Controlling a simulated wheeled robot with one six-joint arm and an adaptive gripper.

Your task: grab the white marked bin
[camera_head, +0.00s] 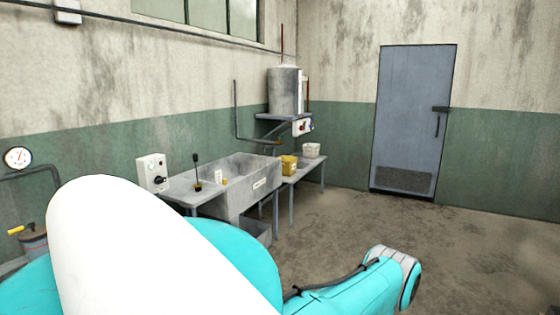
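A small white bin (311,150) stands near the far end of a narrow grey metal table along the left wall, below and right of the metal tank. Any marking on it is too small to read. A yellow bin (289,165) stands to its left on the same table, closer to the sink. My teal arm fills the lower part of the head view, far in front of the table. My gripper is not in view.
A concrete sink (232,191) adjoins the bin table (304,172). A metal tank (285,91) sits on a wall shelf above. A grey door (412,121) is in the back wall. The floor (400,222) on the right is clear.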

